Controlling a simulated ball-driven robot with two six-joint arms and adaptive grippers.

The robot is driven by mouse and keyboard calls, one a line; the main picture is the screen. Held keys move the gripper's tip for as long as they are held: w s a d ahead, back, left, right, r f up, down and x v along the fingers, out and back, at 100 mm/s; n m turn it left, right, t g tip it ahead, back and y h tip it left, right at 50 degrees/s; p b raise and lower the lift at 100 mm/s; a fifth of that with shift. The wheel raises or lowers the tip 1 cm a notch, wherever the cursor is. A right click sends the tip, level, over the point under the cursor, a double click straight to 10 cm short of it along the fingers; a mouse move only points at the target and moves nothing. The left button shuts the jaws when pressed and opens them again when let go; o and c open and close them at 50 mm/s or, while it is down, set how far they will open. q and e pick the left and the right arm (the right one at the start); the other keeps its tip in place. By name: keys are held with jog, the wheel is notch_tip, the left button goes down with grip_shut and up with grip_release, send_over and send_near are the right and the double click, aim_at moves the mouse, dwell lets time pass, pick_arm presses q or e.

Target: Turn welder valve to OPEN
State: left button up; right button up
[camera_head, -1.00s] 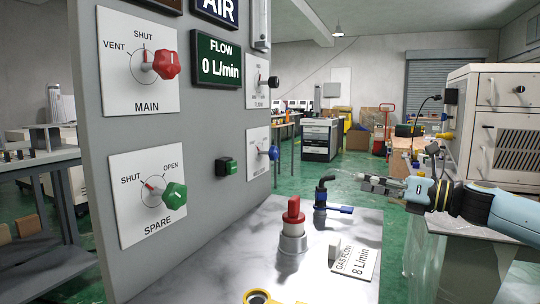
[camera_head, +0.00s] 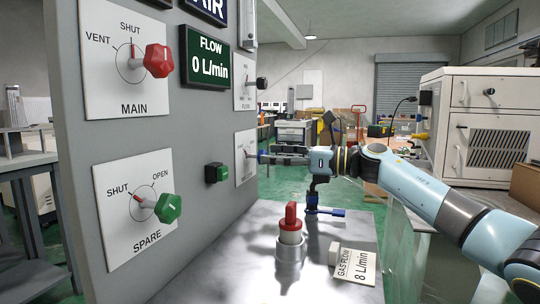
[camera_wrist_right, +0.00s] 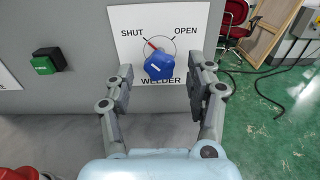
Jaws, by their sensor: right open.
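The welder valve is a blue knob (camera_wrist_right: 159,66) on a white plate (camera_wrist_right: 125,20) marked SHUT and OPEN in the right wrist view. Its red pointer line points up-left toward SHUT. My right gripper (camera_wrist_right: 161,70) is open, with one finger on each side of the knob and a gap showing on both sides. In the head view the right gripper (camera_head: 280,154) reaches in from the right to the welder plate (camera_head: 245,158) on the panel's right part, and the knob is mostly hidden by the fingers. My left gripper is not in view.
The grey panel also carries a red MAIN knob (camera_head: 158,61), a green SPARE knob (camera_head: 168,208), a black flow knob (camera_head: 262,83) and a green button (camera_head: 216,173). On the bench below stand a red-capped fitting (camera_head: 291,220), a blue-handled valve (camera_head: 325,212) and a GAS FLOW card (camera_head: 354,267).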

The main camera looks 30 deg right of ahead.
jog(key=shift+w+a, duration=0.5)
jog(key=shift+w, duration=0.05)
grip_shut()
